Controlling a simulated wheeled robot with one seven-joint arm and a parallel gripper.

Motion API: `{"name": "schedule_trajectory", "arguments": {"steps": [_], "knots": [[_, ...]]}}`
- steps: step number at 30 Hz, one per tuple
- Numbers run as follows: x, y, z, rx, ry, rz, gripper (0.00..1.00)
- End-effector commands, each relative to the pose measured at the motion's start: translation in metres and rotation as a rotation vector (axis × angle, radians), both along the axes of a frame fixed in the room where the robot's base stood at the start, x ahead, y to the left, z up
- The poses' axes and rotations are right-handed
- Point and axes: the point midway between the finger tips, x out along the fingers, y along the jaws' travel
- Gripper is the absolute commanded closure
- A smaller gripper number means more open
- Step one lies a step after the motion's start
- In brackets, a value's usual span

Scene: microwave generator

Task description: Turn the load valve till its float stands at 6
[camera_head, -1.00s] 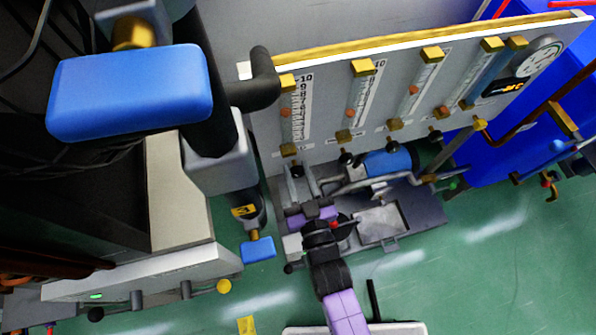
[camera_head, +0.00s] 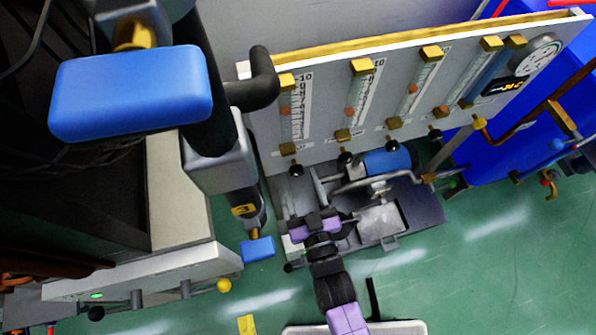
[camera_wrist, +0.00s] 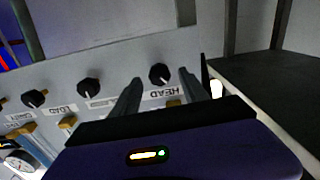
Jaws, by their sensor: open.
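The load valve is a black knob (camera_wrist: 34,99) on the grey panel, by the LOAD label in the wrist view. Its tube is the third from the left in the head view. The orange float (camera_head: 413,89) stands near the middle of that tube; the exact number is too small to read. My gripper (camera_wrist: 160,80) is open and empty. Its fingers appear on either side of the knob by the HEAD label (camera_wrist: 159,74) in the wrist view, and contact cannot be told. In the head view my gripper (camera_head: 312,195) is low in front of the panel's left part.
Other tubes with orange floats flank the load tube. Another black knob (camera_wrist: 88,88) lies between the HEAD and load knobs. A blue cylinder (camera_head: 388,160) and grey pipes lie below the panel. A round dial (camera_head: 540,55) is at the panel's right end.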

Motion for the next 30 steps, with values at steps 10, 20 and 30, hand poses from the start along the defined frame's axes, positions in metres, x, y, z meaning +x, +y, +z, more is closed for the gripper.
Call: {"name": "schedule_trajectory", "arguments": {"steps": [10, 20, 30], "knots": [[-0.045, -0.011, 0.0, 0.0, -0.001, 0.001, 0.48], [-0.048, -0.013, 0.0, 0.0, -0.001, -0.001, 0.48], [-0.048, -0.013, -0.001, 0.002, 0.003, 0.0, 0.48]]}}
